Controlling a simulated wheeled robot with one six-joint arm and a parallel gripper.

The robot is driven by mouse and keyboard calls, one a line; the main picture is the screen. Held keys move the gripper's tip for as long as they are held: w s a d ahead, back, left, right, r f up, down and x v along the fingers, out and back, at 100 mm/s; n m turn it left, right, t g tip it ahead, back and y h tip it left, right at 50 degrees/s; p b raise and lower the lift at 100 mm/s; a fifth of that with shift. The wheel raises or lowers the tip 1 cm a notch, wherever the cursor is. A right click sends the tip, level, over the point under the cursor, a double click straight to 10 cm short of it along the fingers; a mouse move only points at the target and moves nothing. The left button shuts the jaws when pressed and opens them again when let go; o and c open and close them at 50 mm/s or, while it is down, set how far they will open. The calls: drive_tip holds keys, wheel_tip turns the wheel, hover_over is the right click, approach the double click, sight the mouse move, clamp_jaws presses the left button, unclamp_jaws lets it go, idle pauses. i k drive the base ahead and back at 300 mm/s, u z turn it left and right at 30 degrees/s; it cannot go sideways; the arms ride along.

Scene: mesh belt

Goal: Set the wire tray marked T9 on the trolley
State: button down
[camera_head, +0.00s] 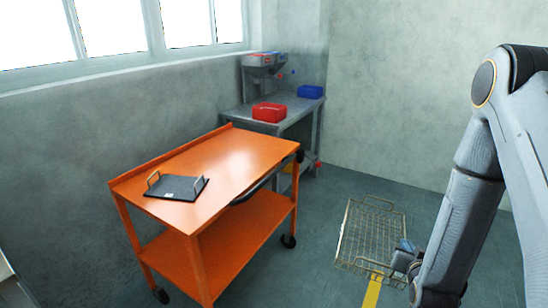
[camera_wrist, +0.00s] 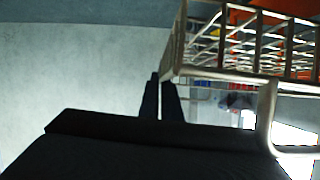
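The wire tray (camera_head: 372,232) is an open basket of brassy wire, in the air to the right of the trolley and tilted in the head view. In the wrist view its wire side (camera_wrist: 245,45) fills the upper right, close to my fingers. My gripper (camera_head: 404,258) is at the tray's near right side, its two dark fingers (camera_wrist: 163,98) close together at the tray's wire edge, seemingly shut on it. No T9 mark is readable. The orange trolley (camera_head: 238,160) has an upper and a lower shelf and stands left of the tray.
A black plate with two handles (camera_head: 176,187) lies at the left end of the trolley top; the rest is clear. A grey bench (camera_head: 296,110) behind carries a red bin (camera_head: 269,112) and a blue bin (camera_head: 311,91). A yellow stripe (camera_head: 372,293) marks the floor.

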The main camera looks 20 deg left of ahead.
sight(236, 152)
drive_tip(key=z, duration=1.35)
drive_tip(key=k, duration=0.75)
drive_tip(key=u, duration=1.65)
drive_tip(key=i, duration=0.5)
